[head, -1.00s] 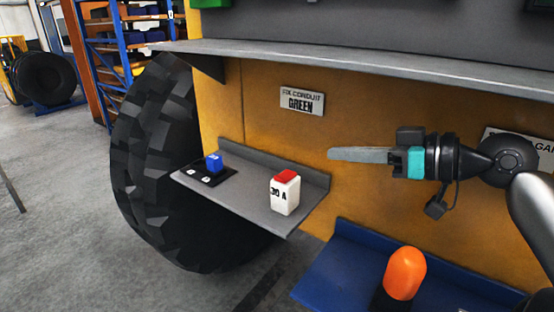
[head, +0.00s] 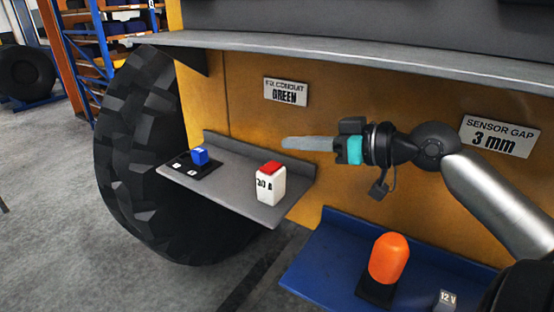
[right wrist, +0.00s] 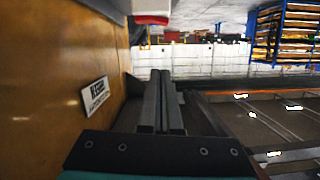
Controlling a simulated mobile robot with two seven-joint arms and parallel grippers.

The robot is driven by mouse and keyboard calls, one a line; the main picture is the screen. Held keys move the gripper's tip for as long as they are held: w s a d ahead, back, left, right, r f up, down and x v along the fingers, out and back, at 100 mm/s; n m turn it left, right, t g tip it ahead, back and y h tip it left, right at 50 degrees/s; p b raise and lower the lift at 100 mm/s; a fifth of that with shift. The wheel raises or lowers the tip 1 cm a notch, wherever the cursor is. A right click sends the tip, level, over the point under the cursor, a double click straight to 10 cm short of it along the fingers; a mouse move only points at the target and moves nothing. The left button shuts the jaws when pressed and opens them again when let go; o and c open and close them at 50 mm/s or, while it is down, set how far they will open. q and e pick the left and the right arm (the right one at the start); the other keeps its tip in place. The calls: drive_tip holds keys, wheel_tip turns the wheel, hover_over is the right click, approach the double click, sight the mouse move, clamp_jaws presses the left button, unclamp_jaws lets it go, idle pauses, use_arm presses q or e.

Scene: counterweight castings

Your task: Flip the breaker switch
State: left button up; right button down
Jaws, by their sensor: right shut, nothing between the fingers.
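A white block with a red top (head: 271,185), marked "30 A", stands upright on a grey shelf (head: 235,185). A blue cube-shaped piece (head: 199,155) sits on a black plate with small white marks at the shelf's left end. I cannot tell for sure which is the breaker switch. My right gripper (head: 286,143) is shut and empty, pointing left, above and slightly right of the white block, apart from it in the picture. Its closed fingers show in the right wrist view (right wrist: 160,100), where a red and white piece (right wrist: 151,12), apparently that block, is cut by the top edge. My left gripper is not in view.
A grey ledge (head: 340,53) runs above my gripper. An orange dome (head: 389,258) stands on a blue shelf (head: 325,262). A large tyre (head: 130,170) is at left.

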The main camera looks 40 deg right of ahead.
drive_tip(key=x, duration=0.4)
drive_tip(key=shift+w+p, duration=0.2)
drive_tip(key=shift+p, duration=0.1)
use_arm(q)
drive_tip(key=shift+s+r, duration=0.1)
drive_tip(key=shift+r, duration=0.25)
use_arm(e)
drive_tip(key=shift+s+a+f, duration=0.1)
drive_tip(key=shift+a+f, duration=0.05)
drive_tip(key=shift+f, duration=0.9)
drive_tip(key=shift+s+a+f, duration=0.1)
drive_tip(key=shift+f, duration=0.9)
drive_tip(key=shift+a+f, duration=0.15)
drive_tip(key=shift+f, duration=0.25)
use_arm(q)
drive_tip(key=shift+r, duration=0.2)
use_arm(e)
drive_tip(key=shift+r, duration=0.1)
use_arm(q)
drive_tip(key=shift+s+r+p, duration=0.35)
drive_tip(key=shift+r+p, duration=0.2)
drive_tip(key=shift+p, duration=0.1)
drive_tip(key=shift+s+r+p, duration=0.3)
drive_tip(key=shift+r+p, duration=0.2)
drive_tip(key=shift+p, duration=0.1)
use_arm(e)
drive_tip(key=s+d+r, duration=0.3)
drive_tip(key=s+r, duration=0.3)
drive_tip(key=s, duration=0.3)
drive_tip(key=shift+s, duration=0.2)
